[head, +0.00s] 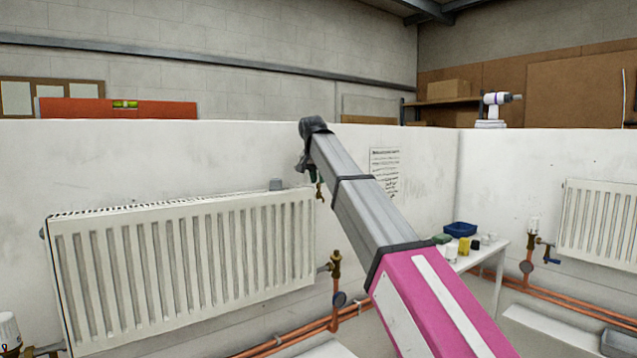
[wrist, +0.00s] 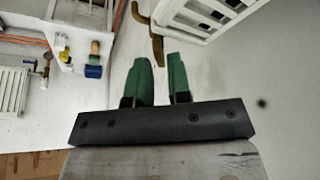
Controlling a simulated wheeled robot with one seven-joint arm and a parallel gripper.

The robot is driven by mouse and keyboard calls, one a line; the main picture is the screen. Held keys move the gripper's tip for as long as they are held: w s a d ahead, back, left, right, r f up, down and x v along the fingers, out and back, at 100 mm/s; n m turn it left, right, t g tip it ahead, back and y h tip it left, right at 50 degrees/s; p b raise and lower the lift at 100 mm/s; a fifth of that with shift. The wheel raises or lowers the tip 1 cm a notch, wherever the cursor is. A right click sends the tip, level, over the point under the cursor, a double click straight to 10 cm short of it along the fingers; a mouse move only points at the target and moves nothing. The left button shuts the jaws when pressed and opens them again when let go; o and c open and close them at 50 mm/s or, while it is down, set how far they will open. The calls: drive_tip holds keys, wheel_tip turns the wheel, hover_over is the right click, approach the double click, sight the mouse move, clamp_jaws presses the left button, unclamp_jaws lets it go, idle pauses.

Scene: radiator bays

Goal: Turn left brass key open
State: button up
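A brass key (wrist: 157,45) shows in the wrist view beside the end of the white radiator (wrist: 205,14). Its lower end reaches close to the gap between the fingertips; I cannot tell whether it lies between them. My gripper (wrist: 159,68) has two green fingers, apart, with nothing clearly held. In the head view, my gripper (head: 312,172) is at the upper right corner of the left radiator (head: 185,265). The brass key (head: 319,190) shows there as a small brass piece just below the fingers, partly hidden.
A brass valve (head: 336,265) and copper pipes (head: 300,338) are low at the radiator's right. A white table (head: 487,254) with a blue bin (head: 460,229) and small items stands to the right. Another radiator (head: 600,222) hangs at far right.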

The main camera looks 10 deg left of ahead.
drive_tip(key=shift+x, duration=0.8)
drive_tip(key=shift+c, duration=0.3)
clamp_jaws()
drive_tip(key=shift+n, duration=0.3)
drive_tip(key=n+y, duration=0.1)
drive_tip(key=n, duration=0.2)
drive_tip(key=shift+d, duration=0.1)
